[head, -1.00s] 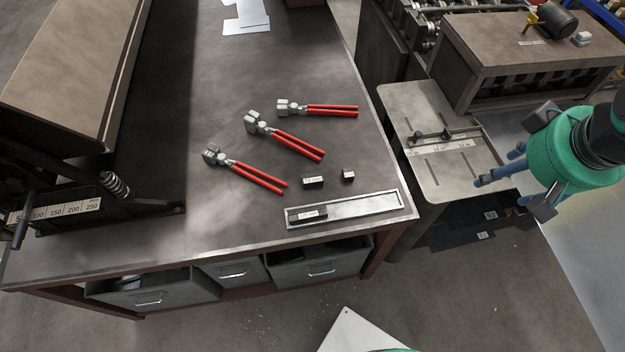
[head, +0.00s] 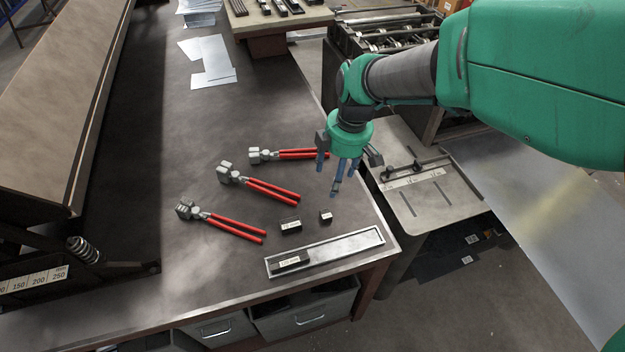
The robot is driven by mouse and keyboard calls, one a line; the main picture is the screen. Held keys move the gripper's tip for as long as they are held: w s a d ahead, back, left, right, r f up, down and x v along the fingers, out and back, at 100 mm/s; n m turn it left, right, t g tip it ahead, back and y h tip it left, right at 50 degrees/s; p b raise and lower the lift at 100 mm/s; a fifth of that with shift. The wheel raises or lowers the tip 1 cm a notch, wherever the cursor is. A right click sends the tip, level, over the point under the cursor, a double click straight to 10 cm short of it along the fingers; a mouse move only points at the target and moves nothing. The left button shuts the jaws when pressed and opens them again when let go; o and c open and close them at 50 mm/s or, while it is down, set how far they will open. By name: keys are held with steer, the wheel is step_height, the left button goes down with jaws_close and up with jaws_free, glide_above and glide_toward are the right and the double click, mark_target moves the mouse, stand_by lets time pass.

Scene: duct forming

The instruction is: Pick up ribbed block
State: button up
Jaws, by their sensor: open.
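Three small dark blocks with pale faces are candidates for the ribbed block; ribs are too small to make out. The smallest block (head: 326,216) and a longer labelled block (head: 290,227) stand on the dark bench top. The longest block (head: 290,262) lies in the left end of a shallow metal tray (head: 348,246). My gripper (head: 337,178) is open and empty, with blue fingers pointing down. In the picture it is just above and right of the smallest block, apart from it; its height over the bench is hard to judge.
Three red-handled pliers (head: 262,187) lie left of the blocks. Sheet-metal pieces (head: 208,60) lie at the back of the bench (head: 215,120). A long bending machine (head: 75,90) borders the left. A metal side table (head: 430,205) stands right of the bench.

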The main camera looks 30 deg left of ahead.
steer(key=s+a+f+n+g, duration=0.1)
steer(key=s+a+f+n, duration=0.2)
steer(key=a+f, duration=0.6)
steer(key=shift+s+a+f+n+h, duration=0.3)
steer(key=shift+a+n, duration=0.6)
steer(key=shift+a, duration=0.1)
steer(key=b, duration=0.2)
glide_above(290, 220)
steer(key=shift+w+d+f, duration=0.15)
steer(key=shift+f, duration=2)
steer(key=shift+w+d+f, duration=0.1)
steer(key=shift+d+f, duration=0.05)
steer(key=shift+f, duration=1.95)
steer(key=shift+s+a+f+b, duration=0.15)
steer(key=shift+f+b, duration=0.1)
steer(key=shift+f, duration=1.05)
steer(key=shift+s+a+f+b, duration=0.1)
steer(key=shift+s+f+b, duration=0.1)
steer(key=shift+f, duration=1.1)
steer(key=shift+w, duration=0.1)
jaws_close()
